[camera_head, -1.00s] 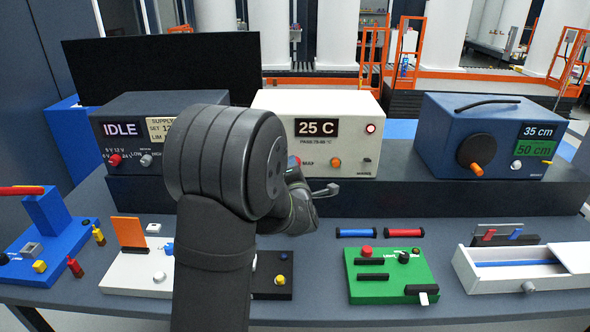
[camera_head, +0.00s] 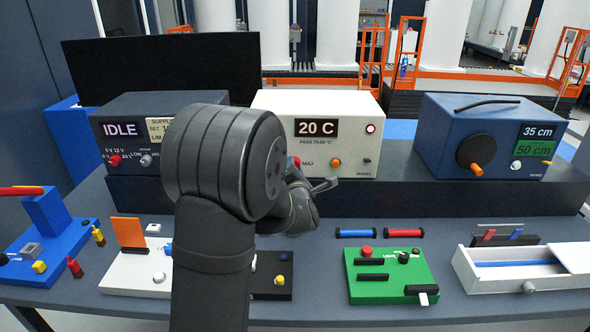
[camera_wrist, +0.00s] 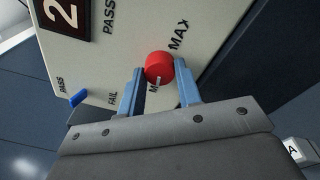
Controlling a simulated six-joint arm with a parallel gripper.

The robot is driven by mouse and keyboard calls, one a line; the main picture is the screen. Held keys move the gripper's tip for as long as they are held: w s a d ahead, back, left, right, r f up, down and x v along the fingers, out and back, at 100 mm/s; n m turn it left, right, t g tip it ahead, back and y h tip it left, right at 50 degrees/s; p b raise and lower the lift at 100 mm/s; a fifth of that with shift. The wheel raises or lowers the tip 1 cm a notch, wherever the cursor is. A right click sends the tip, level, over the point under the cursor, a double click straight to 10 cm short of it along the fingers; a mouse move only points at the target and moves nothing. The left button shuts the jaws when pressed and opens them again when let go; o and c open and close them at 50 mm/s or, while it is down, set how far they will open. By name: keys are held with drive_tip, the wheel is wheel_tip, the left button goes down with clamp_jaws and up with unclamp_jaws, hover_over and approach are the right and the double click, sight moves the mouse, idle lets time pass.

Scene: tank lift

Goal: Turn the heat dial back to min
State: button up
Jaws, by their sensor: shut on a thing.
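The heat dial is a red knob (camera_wrist: 159,67) on the front of a cream box (camera_head: 260,103). In the wrist view, MAX is printed beside the knob and a partly hidden label starting with M is below it. My gripper (camera_wrist: 159,80) has its two blue fingers on either side of the knob and is shut on it. In the head view, only a bit of the red knob shows, and my arm hides much of it. The box display (camera_head: 316,127) reads 20 C.
An orange knob (camera_head: 336,162) and a lit red lamp (camera_head: 370,129) are on the same box. A grey box (camera_head: 130,105) showing IDLE stands left, a blue box (camera_head: 440,130) right. A green board (camera_head: 385,285) lies in front.

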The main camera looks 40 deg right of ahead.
drive_tip(key=o, duration=1)
drive_tip(key=shift+c, duration=0.2)
drive_tip(key=v, duration=1.7)
drive_tip(key=shift+a, duration=0.2)
drive_tip(key=shift+s, duration=0.1)
drive_tip(key=x, duration=1.7)
drive_tip(key=shift+d, duration=0.25)
